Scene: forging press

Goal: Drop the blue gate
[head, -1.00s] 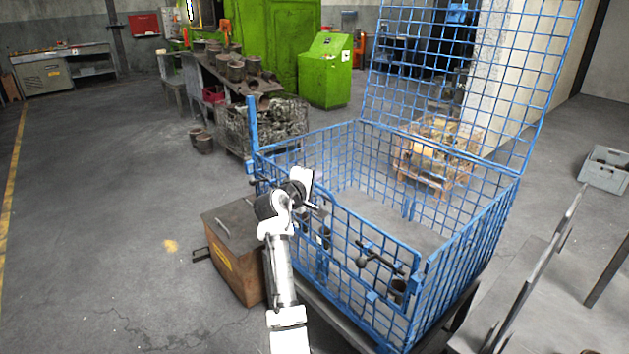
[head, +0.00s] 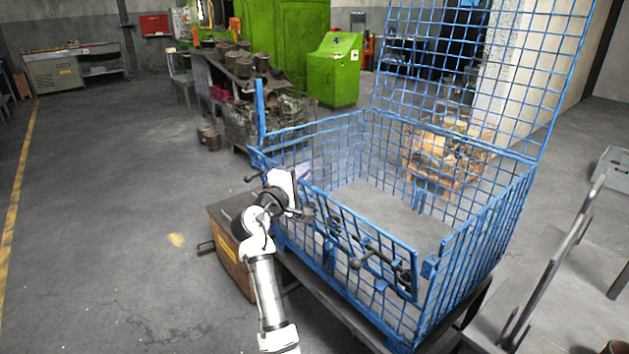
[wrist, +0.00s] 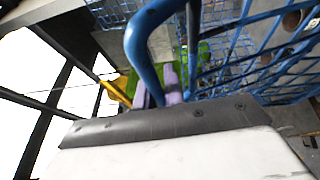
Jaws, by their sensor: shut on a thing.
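The blue wire-mesh cage (head: 345,150) stands right of centre in the head view. Its blue gate (head: 375,262) is the front panel, with dark handle bars; its top edge leans out from the side wall at the right end. My gripper (head: 303,172) is at the left end of the gate's top edge. In the wrist view, my gripper's purple fingers (wrist: 160,92) are close together beside a bent blue bar (wrist: 143,50). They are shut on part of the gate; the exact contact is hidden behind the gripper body.
A brown wooden box (head: 228,262) stands on the floor left of the cage. A raised blue mesh panel (head: 485,70) rises behind the cage. Grey metal frames (head: 560,255) stand at the right. The floor at the left is open.

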